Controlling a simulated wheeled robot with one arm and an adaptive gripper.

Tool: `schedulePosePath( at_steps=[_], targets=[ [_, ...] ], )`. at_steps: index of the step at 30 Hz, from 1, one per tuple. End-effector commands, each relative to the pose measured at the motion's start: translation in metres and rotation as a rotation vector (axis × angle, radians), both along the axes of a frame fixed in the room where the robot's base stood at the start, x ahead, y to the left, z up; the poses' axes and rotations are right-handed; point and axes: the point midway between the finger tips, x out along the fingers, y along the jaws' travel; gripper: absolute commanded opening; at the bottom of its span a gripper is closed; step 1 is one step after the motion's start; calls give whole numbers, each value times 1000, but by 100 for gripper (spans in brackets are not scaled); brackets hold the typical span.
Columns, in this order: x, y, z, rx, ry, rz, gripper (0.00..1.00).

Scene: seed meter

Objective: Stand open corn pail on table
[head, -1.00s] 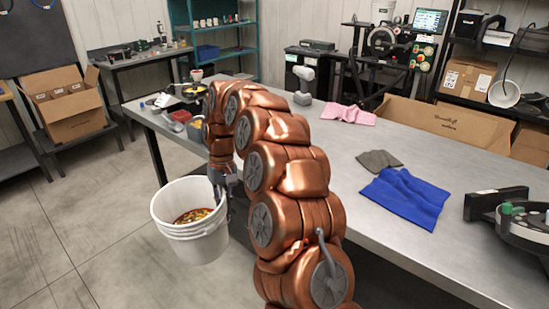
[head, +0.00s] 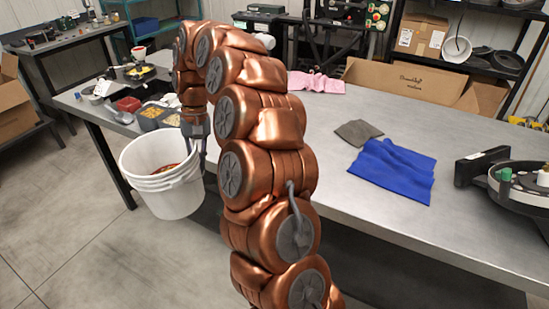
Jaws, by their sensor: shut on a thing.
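The white open pail (head: 170,196) hangs upright in front of the table's near left edge, its rim about level with the tabletop. Some reddish-yellow contents show inside it. My gripper (head: 196,152) is at the pail's right rim, shut on it; the fingertips are mostly hidden by the rim and the arm. The grey metal table (head: 330,185) runs from the back left to the front right.
A blue cloth (head: 393,170), a grey cloth (head: 358,132) and a pink cloth (head: 316,82) lie on the table. Small bins (head: 150,116) of kernels sit at its left end. A black round device (head: 515,185) stands at right. The table's middle front is bare.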

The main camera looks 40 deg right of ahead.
Motion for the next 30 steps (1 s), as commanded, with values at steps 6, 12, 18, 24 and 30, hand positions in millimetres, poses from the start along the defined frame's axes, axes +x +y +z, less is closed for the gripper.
schedulePosePath(
  at_steps=[6,12,18,24,30],
  targets=[
    [-39,-59,15,3,-6,-216,0],
    [-73,-96,27,4,-9,-376,0],
    [-114,-131,38,5,-11,-545,0],
    [-165,-162,48,7,-9,-740,0],
    [-218,-183,57,9,-8,-933,0]
  ],
)
